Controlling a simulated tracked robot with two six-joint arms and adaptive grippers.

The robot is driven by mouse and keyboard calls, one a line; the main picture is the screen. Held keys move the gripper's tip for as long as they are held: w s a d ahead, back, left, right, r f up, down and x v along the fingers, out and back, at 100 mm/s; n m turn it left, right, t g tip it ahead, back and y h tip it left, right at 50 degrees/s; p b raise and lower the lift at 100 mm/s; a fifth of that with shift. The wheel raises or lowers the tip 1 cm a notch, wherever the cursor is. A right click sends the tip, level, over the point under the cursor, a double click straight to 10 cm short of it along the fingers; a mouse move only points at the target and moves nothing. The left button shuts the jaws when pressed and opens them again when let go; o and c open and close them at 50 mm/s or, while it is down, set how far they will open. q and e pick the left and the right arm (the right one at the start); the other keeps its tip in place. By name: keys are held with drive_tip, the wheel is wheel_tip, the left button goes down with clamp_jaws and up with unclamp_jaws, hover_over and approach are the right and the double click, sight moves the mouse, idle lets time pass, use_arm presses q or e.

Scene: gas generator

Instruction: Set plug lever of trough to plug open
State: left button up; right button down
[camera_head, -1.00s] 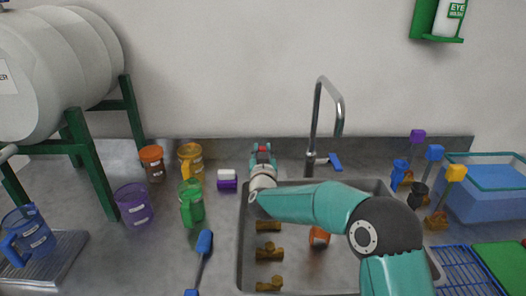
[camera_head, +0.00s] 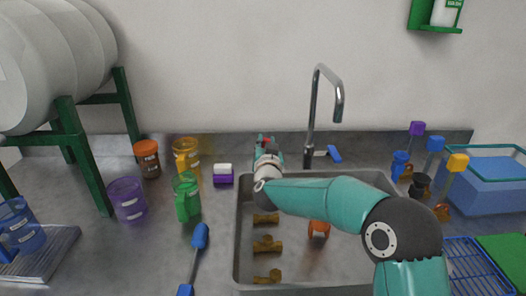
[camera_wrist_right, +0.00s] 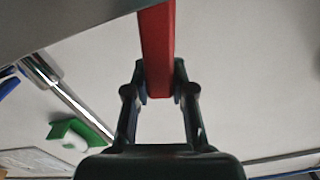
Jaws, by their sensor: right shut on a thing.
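The trough (camera_head: 240,235) is a grey sink set in the bench. My right arm reaches across it to its back left edge. My right gripper (camera_head: 266,147) is there, mostly hidden behind its own wrist in the head view. In the right wrist view, the fingers (camera_wrist_right: 160,90) are shut on the end of a red bar, the plug lever (camera_wrist_right: 157,40). A small bit of red shows at the gripper in the head view. The plug itself is not visible. My left gripper is not in view.
A curved tap (camera_head: 314,110) stands right of the gripper. Left are a purple-white block (camera_head: 223,175), a green jug (camera_head: 186,198) and a yellow jug (camera_head: 187,157). Brass fittings (camera_head: 266,243) lie in the trough. A blue tub (camera_head: 490,185) stands at the right.

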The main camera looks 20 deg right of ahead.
drive_tip(key=d+m+b, duration=0.1)
drive_tip(key=b, duration=0.1)
drive_tip(key=d+f+m+b, duration=0.1)
drive_tip(key=m+b, duration=0.1)
drive_tip(key=d+f+m+b, duration=0.1)
drive_tip(key=m+b, duration=0.1)
drive_tip(key=shift+s+f, duration=0.1)
drive_tip(key=shift+s, duration=0.3)
drive_tip(key=shift+s+d+f+m+b, duration=0.15)
drive_tip(key=shift+d+m+b, duration=0.1)
drive_tip(key=shift+m+b, duration=0.4)
drive_tip(key=shift+d+f+m+b, duration=0.15)
drive_tip(key=shift+d+m+b, duration=0.1)
drive_tip(key=shift+m+b, duration=0.35)
drive_tip(key=c, duration=1)
unclamp_jaws()
drive_tip(key=shift+o, duration=0.2)
drive_tip(key=shift+s+r, duration=0.1)
drive_tip(key=shift+s+a, duration=0.1)
drive_tip(key=shift+s, duration=0.1)
drive_tip(key=v, duration=1.1)
drive_tip(key=shift+s, duration=0.2)
